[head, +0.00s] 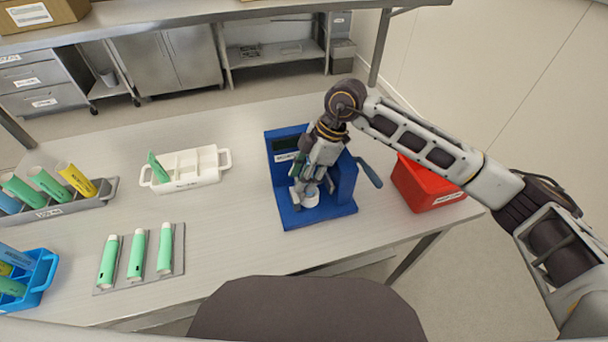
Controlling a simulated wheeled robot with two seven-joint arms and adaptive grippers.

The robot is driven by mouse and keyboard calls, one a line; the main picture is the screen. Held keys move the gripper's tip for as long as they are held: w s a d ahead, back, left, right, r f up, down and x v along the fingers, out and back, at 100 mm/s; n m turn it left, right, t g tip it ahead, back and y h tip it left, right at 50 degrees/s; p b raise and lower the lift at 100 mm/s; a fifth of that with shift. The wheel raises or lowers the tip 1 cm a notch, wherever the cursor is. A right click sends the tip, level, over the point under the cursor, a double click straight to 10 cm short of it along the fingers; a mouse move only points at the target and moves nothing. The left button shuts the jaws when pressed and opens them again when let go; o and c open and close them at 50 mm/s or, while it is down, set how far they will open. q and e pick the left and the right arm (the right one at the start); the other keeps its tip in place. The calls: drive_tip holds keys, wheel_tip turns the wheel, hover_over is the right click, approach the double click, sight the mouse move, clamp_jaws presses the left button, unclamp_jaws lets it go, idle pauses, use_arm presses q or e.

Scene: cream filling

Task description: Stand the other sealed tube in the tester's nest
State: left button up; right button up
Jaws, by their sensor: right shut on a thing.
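The blue tester (282,207) stands on the table right of centre, with a dark display at its upper left and a blue lever at its right. Its white round nest (311,200) shows at the front. My right gripper (312,186) points down just above and behind the nest. It is shut on what looks like a green tube, mostly hidden by the fingers; I cannot tell whether the tube touches the nest. Another green tube (158,168) leans in the left end of the white rack (190,181). My left gripper is not in view.
Three green tubes lie on a grey plate (179,265). A grey rack (85,201) of coloured tubes and a blue bin (43,274) stand at the left. A red bin (418,190) is right of the tester. The table between racks and tester is clear.

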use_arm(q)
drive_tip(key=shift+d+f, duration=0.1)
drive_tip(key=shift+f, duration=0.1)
use_arm(e)
drive_tip(key=shift+s+d+f, duration=0.1)
drive_tip(key=shift+f, duration=0.4)
drive_tip(key=o, duration=1.1)
drive_tip(key=shift+r, duration=0.1)
drive_tip(key=shift+w+d+r, duration=0.15)
drive_tip(key=shift+w+r, duration=0.1)
drive_tip(key=shift+r, duration=0.3)
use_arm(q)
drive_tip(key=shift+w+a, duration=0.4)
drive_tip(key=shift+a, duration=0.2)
use_arm(e)
drive_tip(key=shift+v, duration=3.35)
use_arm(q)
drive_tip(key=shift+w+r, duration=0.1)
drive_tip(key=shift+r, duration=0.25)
use_arm(e)
drive_tip(key=shift+r, duration=0.25)
